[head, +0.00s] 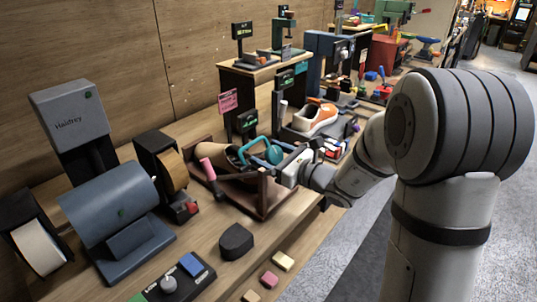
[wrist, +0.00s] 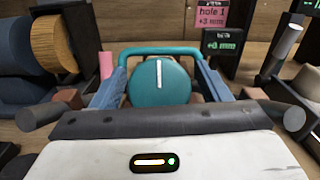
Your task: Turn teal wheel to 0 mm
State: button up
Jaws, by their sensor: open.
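The teal wheel (wrist: 160,82) faces me in the wrist view, a round disc with a white line mark standing upright. A teal arched bar (wrist: 160,50) passes above and beside it. In the head view the wheel (head: 273,154) shows partly behind my gripper. My gripper (wrist: 162,76) is open, its blue fingers on the left and right of the wheel; I cannot tell whether they touch it. A small display (wrist: 222,42) behind the wheel reads +3 mm in green. A pink note (wrist: 210,13) above it reads "hole 1 +3 mm".
The wheel sits at a brown wooden frame (head: 263,198) holding a brown shoe. A pink-handled tool (head: 209,172) stands left of it. A blue-grey machine (head: 115,210) is farther left. A dark block (head: 236,241) and small coloured blocks lie in front. An orange sneaker (head: 316,119) stands behind.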

aim_at(279, 158)
jog(key=v, duration=0.7)
jog(key=shift+s+d, duration=0.1)
jog(key=shift+d, duration=0.15)
